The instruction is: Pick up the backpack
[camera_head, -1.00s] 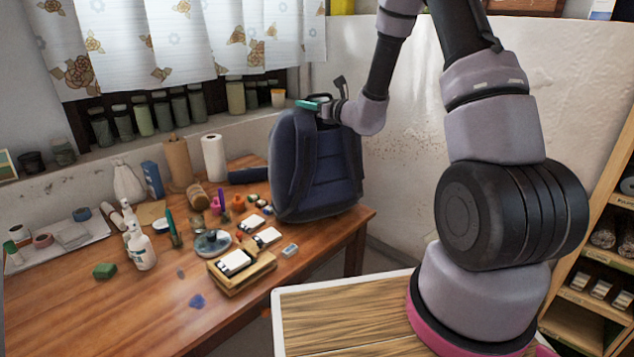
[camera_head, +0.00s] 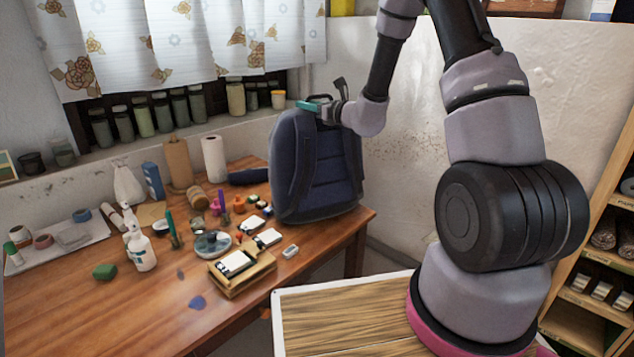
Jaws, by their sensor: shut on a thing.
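The dark blue backpack (camera_head: 322,178) stands upright near the right end of the wooden table, with its straps facing me. My gripper (camera_head: 312,104) is at the top of the backpack and shut on it there. The fingers and the part they grip are small in view. The bottom of the backpack appears at the level of the tabletop; I cannot tell whether it touches.
The wooden table (camera_head: 140,318) holds a spray bottle (camera_head: 141,250), a wooden box (camera_head: 243,272), a paper towel roll (camera_head: 214,159) and many small items left of the backpack. Jars line the windowsill behind. A shelf (camera_head: 575,325) stands at the right.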

